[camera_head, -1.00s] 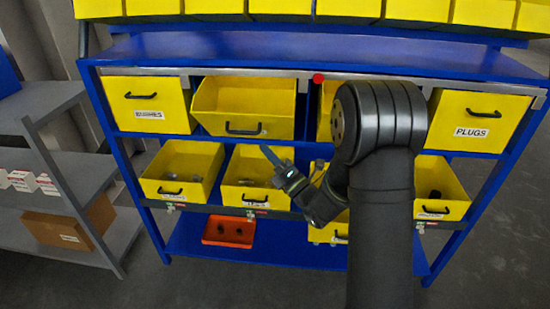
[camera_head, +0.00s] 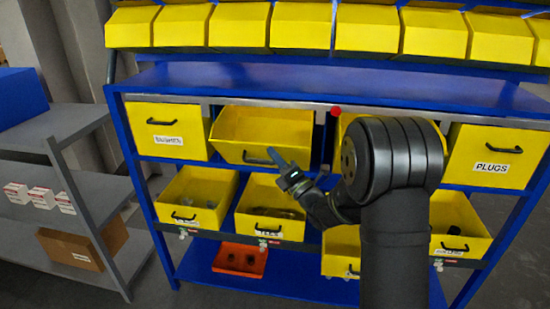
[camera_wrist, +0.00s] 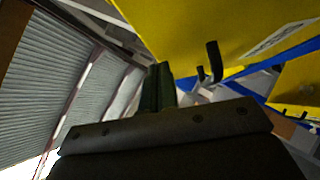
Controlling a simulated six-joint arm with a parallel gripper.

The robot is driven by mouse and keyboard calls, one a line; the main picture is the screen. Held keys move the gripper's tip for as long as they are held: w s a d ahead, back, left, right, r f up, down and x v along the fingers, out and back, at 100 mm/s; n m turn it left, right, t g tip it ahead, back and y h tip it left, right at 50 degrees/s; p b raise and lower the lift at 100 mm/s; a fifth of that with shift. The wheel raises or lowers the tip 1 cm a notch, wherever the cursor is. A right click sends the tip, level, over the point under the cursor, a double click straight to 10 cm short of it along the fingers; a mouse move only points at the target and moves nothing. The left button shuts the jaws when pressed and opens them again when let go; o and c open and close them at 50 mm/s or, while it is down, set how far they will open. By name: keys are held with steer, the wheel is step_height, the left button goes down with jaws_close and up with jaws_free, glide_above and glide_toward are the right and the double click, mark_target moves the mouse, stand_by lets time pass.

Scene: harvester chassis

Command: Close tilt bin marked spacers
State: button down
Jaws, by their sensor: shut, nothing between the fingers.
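No label reading "spacers" is legible in any view. In the upper row, the second yellow tilt bin from the left (camera_head: 235,152) is tipped open, its top leaning forward and its inside showing. My gripper (camera_head: 273,156) is shut and empty, in the picture overlapping this bin's front at the right end of its black handle. Whether it touches cannot be told. In the wrist view, my gripper's dark fingers (camera_wrist: 158,88) point up beside a yellow bin front (camera_wrist: 215,30) with a black handle (camera_wrist: 214,62) and a label too oblique to read.
The bushings bin (camera_head: 168,130) and the plugs bin (camera_head: 495,158) look closed. My arm partly hides another upper bin between them. Below are open yellow bins (camera_head: 197,195) with parts and an orange tray (camera_head: 240,260). A blue shelf (camera_head: 300,85) lies above. A grey rack (camera_head: 60,125) stands left.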

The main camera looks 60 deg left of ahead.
mark_target(281, 106)
steer(key=w+a+r+m+t+h, duration=0.2)
steer(key=w+a+r+m, duration=0.3)
steer(key=w+a, duration=0.3)
steer(key=shift+r+m+h, duration=0.3)
steer(key=shift+r+h, duration=0.5)
steer(key=shift+r, duration=0.05)
steer(key=shift+w, duration=0.1)
steer(key=shift+r, duration=0.1)
step_height(281, 106, up, 4)
steer(key=shift+f, duration=0.1)
steer(key=w+d+r, duration=0.6)
steer(key=d+r, duration=0.1)
steer(key=d, duration=0.2)
steer(key=shift+d, duration=0.4)
